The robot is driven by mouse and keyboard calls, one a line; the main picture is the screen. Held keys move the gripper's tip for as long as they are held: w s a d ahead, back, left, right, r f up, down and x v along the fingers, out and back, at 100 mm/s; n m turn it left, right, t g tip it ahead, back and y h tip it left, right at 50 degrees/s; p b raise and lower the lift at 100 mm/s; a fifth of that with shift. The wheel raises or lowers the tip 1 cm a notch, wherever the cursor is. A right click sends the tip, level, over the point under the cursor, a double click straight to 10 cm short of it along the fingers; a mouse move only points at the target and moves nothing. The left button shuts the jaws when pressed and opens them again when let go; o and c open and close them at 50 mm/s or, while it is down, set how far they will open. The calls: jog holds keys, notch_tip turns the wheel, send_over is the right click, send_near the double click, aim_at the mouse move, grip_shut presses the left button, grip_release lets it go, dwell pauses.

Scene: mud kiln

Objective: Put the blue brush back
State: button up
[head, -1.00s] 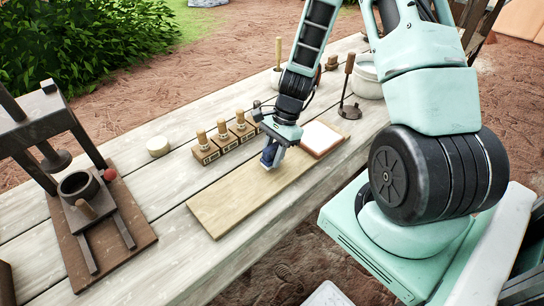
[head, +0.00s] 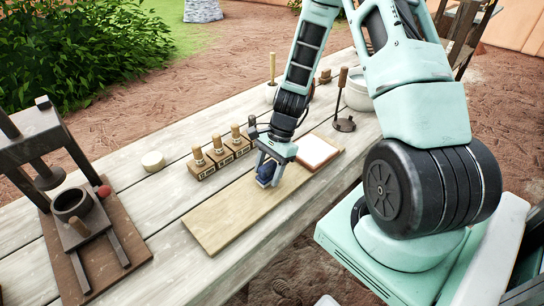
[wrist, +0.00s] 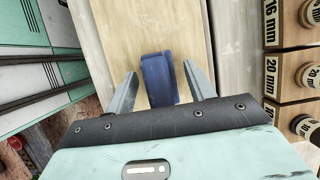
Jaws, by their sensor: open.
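A dark blue, block-shaped thing (head: 264,173), which I take for the blue brush, is at the wooden board (head: 215,224) on the table. In the wrist view the blue brush (wrist: 159,80) shows between the two grey fingers, over the pale board (wrist: 125,28). My gripper (head: 269,175) is low over the board. In the wrist view my gripper (wrist: 158,88) is open, with a small gap visible between each finger and the brush. My gripper hides part of the brush in the head view, and its bristles cannot be made out.
Several wooden-handled stamps on labelled blocks (head: 222,152) stand close behind the board. A white-topped pad (head: 316,151) lies right of my gripper. A dark press (head: 75,215) stands at left. A round pale disc (head: 153,161) and a dark stand (head: 344,110) are farther off.

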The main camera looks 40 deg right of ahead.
jog(key=v, duration=1.1)
jog(key=s+a+r+n+g+h, duration=0.1)
jog(key=s+a+r+n, duration=0.15)
jog(key=a+n, duration=0.4)
jog(key=s+a+r+n+h, duration=0.1)
jog(key=a+r+n, duration=0.3)
jog(key=a, duration=0.5)
jog(key=s+a+r+n+h, duration=0.1)
jog(key=s+a+r+n, duration=0.1)
jog(key=s+a+n, duration=0.3)
jog(key=s+a+r+n+t+h, duration=0.1)
jog(key=s+a+r+n, duration=0.1)
jog(key=s+a+n, duration=0.4)
jog(key=s+n, duration=0.3)
jog(key=n, duration=0.1)
jog(key=shift+s+a+r, duration=0.2)
jog(key=shift+r, duration=0.1)
